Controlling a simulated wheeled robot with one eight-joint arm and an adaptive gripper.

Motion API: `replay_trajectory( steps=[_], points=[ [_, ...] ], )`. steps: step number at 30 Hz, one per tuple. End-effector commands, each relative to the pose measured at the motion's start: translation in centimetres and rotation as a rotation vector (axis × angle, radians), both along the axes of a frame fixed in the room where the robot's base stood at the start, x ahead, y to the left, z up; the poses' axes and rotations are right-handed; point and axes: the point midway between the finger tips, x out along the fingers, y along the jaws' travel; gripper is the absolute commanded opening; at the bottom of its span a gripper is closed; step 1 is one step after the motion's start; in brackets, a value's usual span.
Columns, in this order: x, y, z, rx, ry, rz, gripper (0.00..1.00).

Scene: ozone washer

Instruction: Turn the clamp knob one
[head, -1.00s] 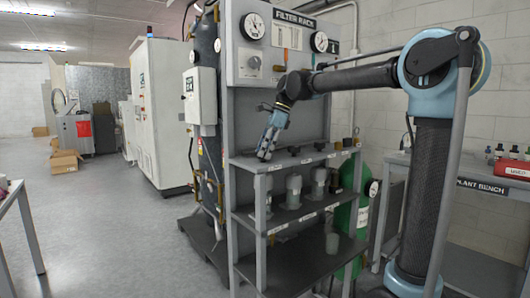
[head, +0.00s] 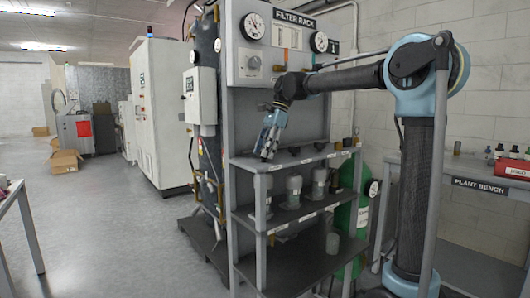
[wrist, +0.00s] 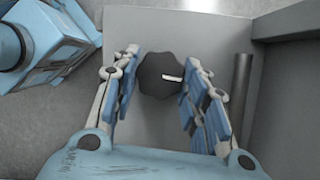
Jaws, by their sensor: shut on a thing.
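A dark, scalloped clamp knob (wrist: 158,75) with a white pointer mark shows in the wrist view. The mark points to the right. My gripper (wrist: 160,78) has its blue-padded fingers on both sides of the knob, shut on it. In the head view my gripper (head: 266,152) points down at the left front end of the rack's top shelf. The knob it holds is hidden there behind the fingers. Several other dark knobs (head: 294,151) stand along the same shelf to the right.
The filter rack (head: 250,166) carries several grey canisters (head: 294,190) on its middle shelf. A gauge panel (head: 262,66) rises behind the shelf. A green cylinder (head: 345,218) and the plant bench (head: 480,182) are to the right. Open floor (head: 110,230) lies to the left.

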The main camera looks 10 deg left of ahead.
Motion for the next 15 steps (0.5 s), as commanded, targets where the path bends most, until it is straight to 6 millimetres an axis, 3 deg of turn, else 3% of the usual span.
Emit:
replay_trajectory(
  steps=[15],
  points=[
    [0.46, 0.35, 0.04, 0.002, -0.005, 0.386, 0.17]
  ],
)
